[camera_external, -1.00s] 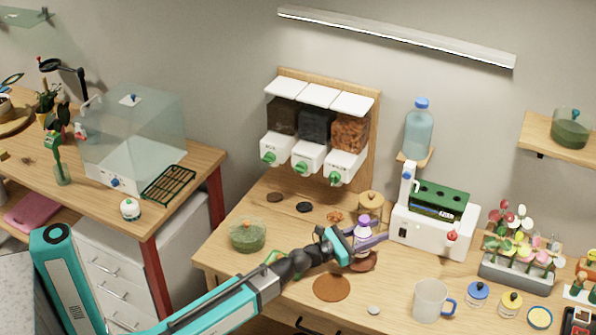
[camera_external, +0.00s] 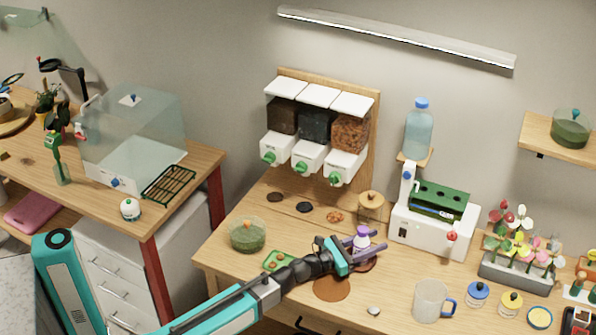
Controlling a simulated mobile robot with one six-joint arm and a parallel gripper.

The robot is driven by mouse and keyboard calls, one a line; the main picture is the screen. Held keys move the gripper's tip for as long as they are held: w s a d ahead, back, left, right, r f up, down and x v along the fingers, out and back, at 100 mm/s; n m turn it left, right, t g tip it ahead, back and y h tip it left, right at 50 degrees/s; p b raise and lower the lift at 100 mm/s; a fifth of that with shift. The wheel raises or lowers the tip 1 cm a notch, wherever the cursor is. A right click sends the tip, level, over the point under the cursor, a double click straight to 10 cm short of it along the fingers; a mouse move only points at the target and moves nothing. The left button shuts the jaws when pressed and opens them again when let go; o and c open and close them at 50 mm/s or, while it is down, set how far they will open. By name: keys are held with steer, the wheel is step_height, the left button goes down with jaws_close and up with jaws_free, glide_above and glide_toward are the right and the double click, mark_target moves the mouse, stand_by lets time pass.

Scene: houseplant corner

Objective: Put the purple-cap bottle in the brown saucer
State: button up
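The purple-cap bottle (camera_external: 361,243), small and white with a purple cap, stands upright between the fingers of my gripper (camera_external: 368,246). The fingers appear shut on it from both sides and hide part of its body. A small reddish-brown saucer (camera_external: 369,265) lies directly below the bottle, partly covered by the gripper. The bottle's base is hidden, so I cannot tell whether it touches the saucer. A larger flat brown disc (camera_external: 332,289) lies in front, partly under my wrist.
A lidded tan jar (camera_external: 371,207) stands just behind the gripper, and a white machine (camera_external: 432,230) to its right. A white mug (camera_external: 430,300) and small jars (camera_external: 477,293) stand at front right. A green tray (camera_external: 278,261) and glass bowl (camera_external: 247,235) are at left.

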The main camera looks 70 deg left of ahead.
mark_target(361, 230)
steer(key=o, duration=0.4)
steer(key=shift+o, duration=0.2)
steer(key=shift+r, duration=0.2)
steer(key=shift+s+d+f, duration=0.1)
steer(key=shift+s+f, duration=0.05)
steer(key=shift+s, duration=1.1)
steer(key=shift+s+d+f, duration=0.1)
steer(key=shift+s, duration=1.15)
step_height(361, 230, up, 7)
steer(key=p, duration=0.2)
steer(key=shift+p, duration=0.35)
steer(key=shift+w+r, duration=0.1)
